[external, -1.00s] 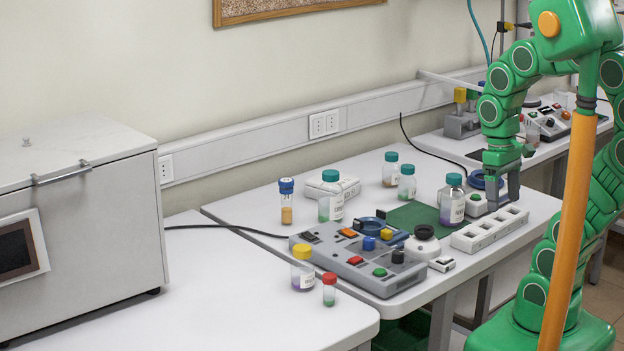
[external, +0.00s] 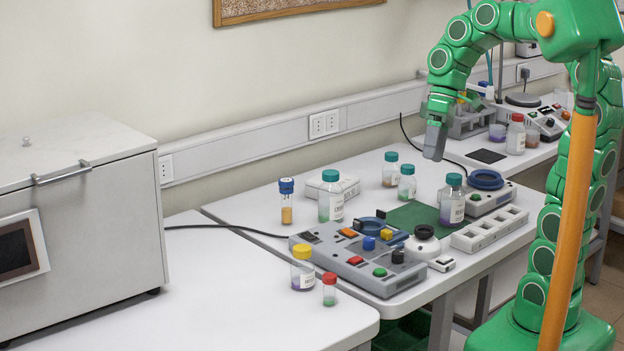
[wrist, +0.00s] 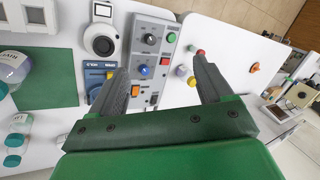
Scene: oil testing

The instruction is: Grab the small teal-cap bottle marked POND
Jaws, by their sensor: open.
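Two small teal-capped bottles stand at the back of the bench, one (external: 390,175) with brownish content and one (external: 407,187) with greenish content. A larger teal-capped bottle (external: 331,203) stands to their left, and another with purple content (external: 452,210) to their right. The lettering is too small to read, so I cannot tell which is POND. Teal-capped bottles (wrist: 20,123) also show at the left edge of the wrist view. My gripper (external: 433,157) is raised above the bench, to the right of the small bottles. In the wrist view my gripper (wrist: 162,88) is open and empty.
A grey control box (external: 350,272) with coloured buttons fills the bench front. A green mat (external: 408,217) lies behind it. A white slotted rack (external: 488,231) stands at the right. A yellow-capped jar (external: 303,270) and red-capped vial (external: 329,291) stand in front.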

